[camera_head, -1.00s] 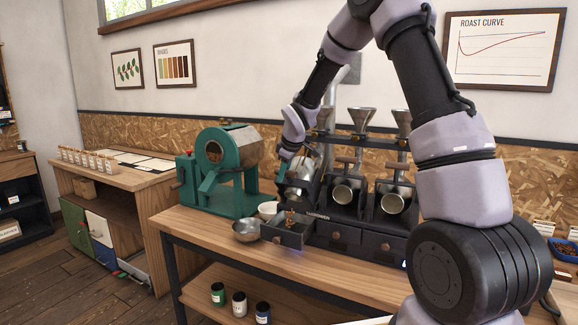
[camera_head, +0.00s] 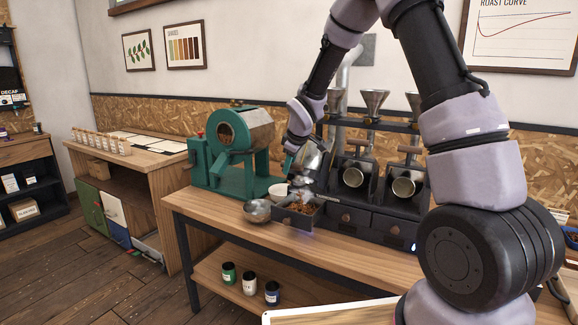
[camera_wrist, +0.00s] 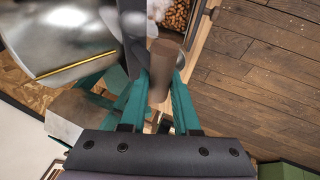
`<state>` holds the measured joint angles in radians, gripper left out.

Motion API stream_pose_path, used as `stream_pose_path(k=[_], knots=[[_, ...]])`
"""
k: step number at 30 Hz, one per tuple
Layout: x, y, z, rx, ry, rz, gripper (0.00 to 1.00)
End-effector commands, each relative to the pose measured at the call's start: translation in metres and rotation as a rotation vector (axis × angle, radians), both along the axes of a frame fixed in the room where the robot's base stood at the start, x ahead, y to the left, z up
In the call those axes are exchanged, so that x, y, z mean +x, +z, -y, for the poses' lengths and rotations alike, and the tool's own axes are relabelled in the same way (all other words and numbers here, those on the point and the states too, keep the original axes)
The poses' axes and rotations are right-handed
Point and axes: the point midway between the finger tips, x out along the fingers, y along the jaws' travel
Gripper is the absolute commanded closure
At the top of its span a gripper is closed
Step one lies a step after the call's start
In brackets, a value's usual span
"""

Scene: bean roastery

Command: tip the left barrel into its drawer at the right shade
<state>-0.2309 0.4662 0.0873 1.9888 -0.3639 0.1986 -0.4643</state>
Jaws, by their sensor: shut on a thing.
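The left barrel (camera_head: 310,160) is a silver metal drum in the roaster's left bay, tipped with its mouth hidden in the head view. My gripper (camera_wrist: 162,75) is shut on its brown wooden handle (camera_wrist: 162,58). The curved metal side of the barrel shows at the left of the wrist view. The left drawer (camera_head: 296,222) stands pulled out below the barrel and holds brown beans, which also show at the top of the wrist view. The exact shade of the beans left inside the barrel is hidden.
The middle barrel (camera_head: 353,177) and right barrel (camera_head: 403,187) sit in their bays. A metal bowl (camera_head: 257,211) and a white bowl (camera_head: 278,191) stand left of the drawer. A green roaster (camera_head: 226,165) is further left. Jars (camera_head: 249,283) stand on the lower shelf.

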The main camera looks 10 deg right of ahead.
Motion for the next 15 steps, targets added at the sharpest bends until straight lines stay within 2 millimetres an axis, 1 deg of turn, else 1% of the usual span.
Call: stream_pose_path(k=[1,2,3,15], knots=[[-0.0068,-0.0116,0.0085,-0.010,-0.015,-0.029,0.59],[-0.0067,-0.0117,0.0087,-0.010,-0.015,-0.029,0.47],[-0.0067,-0.0117,0.0089,-0.010,-0.015,-0.029,0.41],[-0.0069,-0.0083,0.0100,-0.010,-0.017,-0.026,0.41]])
